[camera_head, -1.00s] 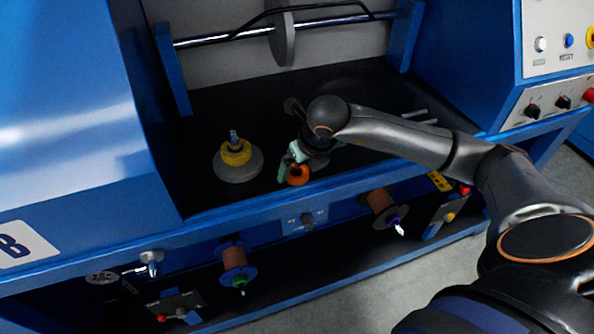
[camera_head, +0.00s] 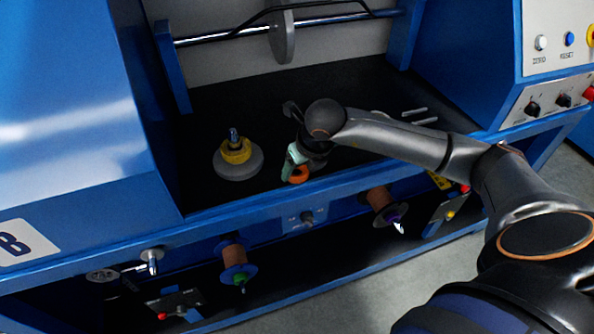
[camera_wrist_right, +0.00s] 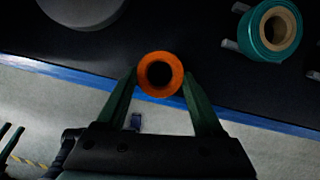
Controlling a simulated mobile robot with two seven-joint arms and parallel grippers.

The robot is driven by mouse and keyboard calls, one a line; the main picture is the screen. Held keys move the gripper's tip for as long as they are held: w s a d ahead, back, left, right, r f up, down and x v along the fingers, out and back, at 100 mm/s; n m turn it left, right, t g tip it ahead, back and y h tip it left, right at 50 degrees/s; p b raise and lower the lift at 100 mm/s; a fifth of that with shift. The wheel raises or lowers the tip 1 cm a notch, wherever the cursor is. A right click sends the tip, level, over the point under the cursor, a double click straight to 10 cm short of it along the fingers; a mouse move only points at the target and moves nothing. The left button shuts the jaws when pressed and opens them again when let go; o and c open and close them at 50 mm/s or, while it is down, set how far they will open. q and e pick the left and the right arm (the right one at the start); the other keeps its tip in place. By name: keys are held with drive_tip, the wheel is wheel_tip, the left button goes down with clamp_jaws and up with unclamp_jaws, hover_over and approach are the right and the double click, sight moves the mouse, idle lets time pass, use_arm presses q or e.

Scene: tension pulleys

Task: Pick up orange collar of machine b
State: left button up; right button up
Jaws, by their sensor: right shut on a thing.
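The orange collar (camera_head: 299,174) is near the front edge of the machine's dark shelf in the head view. My right gripper (camera_head: 293,163) reaches it from above, with green fingers partly hiding it. In the right wrist view, the ring-shaped orange collar (camera_wrist_right: 160,57) sits between the two fingertips of my right gripper (camera_wrist_right: 160,78), which are shut on it from both sides. Its hole looks dark and empty. I cannot tell how high it is above the shelf. My left gripper is not in view.
Left of my gripper, a yellow collar (camera_head: 236,152) sits on a grey disc (camera_head: 238,170) with a metal pin. A teal spool (camera_wrist_right: 272,30) shows in the wrist view. Blue front rail (camera_head: 240,211) borders the dark shelf (camera_head: 330,88). A "B" label (camera_head: 22,243) is at left.

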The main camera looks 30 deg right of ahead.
drive_tip(key=shift+c, duration=1.2)
drive_tip(key=shift+r, duration=0.1)
drive_tip(key=shift+r, duration=0.5)
drive_tip(key=v, duration=0.1)
drive_tip(key=b+v, duration=0.1)
drive_tip(key=shift+w+a+r, duration=0.1)
drive_tip(key=shift+w+r, duration=0.05)
drive_tip(key=shift+r, duration=0.25)
drive_tip(key=s+a+r+b, duration=0.2)
drive_tip(key=s+a+r, duration=0.2)
drive_tip(key=s+r, duration=0.5)
drive_tip(key=shift+s, duration=1.95)
drive_tip(key=shift+w+r, duration=0.1)
drive_tip(key=shift+r, duration=0.05)
